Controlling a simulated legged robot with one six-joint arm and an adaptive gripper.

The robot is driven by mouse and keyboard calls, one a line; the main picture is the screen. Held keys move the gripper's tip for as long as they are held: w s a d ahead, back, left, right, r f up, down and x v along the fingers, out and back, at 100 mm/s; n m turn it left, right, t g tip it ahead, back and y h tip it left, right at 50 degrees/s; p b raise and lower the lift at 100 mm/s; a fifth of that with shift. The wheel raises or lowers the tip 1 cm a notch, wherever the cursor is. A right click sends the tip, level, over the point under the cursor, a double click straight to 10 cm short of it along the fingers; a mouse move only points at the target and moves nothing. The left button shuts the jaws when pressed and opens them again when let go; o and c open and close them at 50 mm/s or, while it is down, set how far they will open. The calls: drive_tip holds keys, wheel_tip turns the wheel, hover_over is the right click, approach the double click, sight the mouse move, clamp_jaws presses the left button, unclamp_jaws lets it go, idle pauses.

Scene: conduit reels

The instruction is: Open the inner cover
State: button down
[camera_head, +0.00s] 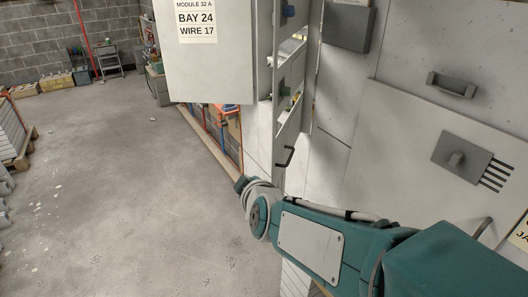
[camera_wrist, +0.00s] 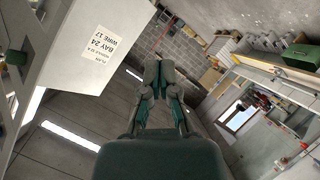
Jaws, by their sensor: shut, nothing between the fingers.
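The inner cover (camera_head: 291,128) looks like a narrow grey panel with cut-outs, seen at a steep angle inside the cabinet. A dark bar handle (camera_head: 286,157) is near its lower end. I cannot tell how far the cover stands open. The outer door (camera_head: 212,60) is swung open, with a label reading Bay 24, Wire 17; it is at the upper left in the wrist view (camera_wrist: 85,50). My gripper (camera_wrist: 158,75) is shut and empty, apart from the door. In the head view my wrist is left of and below the handle, and the fingertips are hidden.
A grey cabinet front (camera_head: 420,120) with a handle (camera_head: 452,85) and a grey switch block (camera_head: 462,160) fills the right side. A wooden pallet (camera_head: 20,150) stands at the far left. The concrete floor (camera_head: 110,190) between is clear.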

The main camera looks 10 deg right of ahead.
drive_tip(key=w+d+f+n+t+h, duration=0.1)
drive_tip(key=w+d+n+t+h, duration=0.1)
drive_tip(key=w, duration=0.4)
drive_tip(key=w+d+f+n+t+h, duration=0.1)
drive_tip(key=w+d+n+t+h, duration=0.1)
drive_tip(key=w, duration=0.5)
drive_tip(key=d+n+h, duration=0.1)
drive_tip(key=d+h, duration=0.1)
drive_tip(key=shift+w+d, duration=0.25)
drive_tip(key=shift+d, duration=0.05)
